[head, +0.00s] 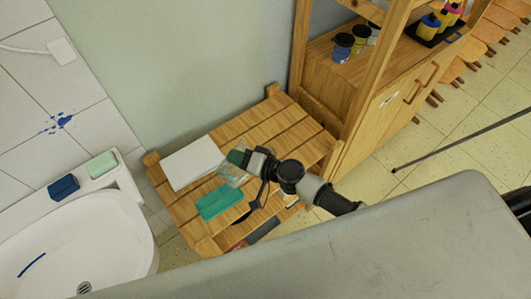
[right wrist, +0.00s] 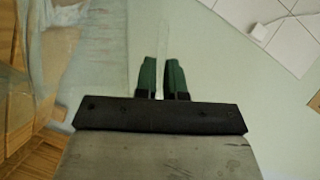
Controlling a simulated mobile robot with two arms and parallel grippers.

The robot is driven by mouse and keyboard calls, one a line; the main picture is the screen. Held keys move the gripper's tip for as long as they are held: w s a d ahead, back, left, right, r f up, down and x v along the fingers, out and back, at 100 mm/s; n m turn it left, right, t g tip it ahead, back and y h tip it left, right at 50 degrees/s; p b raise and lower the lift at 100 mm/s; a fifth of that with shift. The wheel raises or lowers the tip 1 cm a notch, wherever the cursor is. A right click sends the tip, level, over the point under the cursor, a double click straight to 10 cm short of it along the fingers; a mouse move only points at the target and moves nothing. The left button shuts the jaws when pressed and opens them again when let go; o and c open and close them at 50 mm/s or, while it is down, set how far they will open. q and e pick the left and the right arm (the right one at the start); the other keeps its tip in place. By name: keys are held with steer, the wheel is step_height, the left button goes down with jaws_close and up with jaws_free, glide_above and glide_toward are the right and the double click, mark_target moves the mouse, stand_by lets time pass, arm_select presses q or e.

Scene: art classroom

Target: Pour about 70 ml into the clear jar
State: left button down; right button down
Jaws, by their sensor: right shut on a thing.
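My right gripper (head: 240,157), with green fingertips, is low over the slatted wooden table in the head view. It is shut on a clear, see-through vessel (head: 233,177), which is hard to make out against the table. In the right wrist view the green fingers (right wrist: 164,75) close on a thin clear part, and a large see-through surface (right wrist: 85,75) fills the left side. I cannot tell how full the vessel is, or whether it is tilted. I cannot make out a separate clear jar. My left gripper is not in view.
A white sink (head: 75,235) is at left. The table's back slats are clear.

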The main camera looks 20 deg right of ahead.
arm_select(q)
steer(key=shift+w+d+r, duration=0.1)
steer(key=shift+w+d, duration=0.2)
arm_select(e)
steer(key=shift+w+d+r, duration=0.1)
steer(key=shift+d+r, duration=0.15)
steer(key=shift+r, duration=0.05)
stand_by(0.7)
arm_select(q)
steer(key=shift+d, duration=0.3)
arm_select(e)
steer(key=shift+w+d+m, duration=0.1)
steer(key=shift+d+m, duration=0.1)
steer(key=shift+m, duration=0.1)
steer(key=shift+r, duration=0.1)
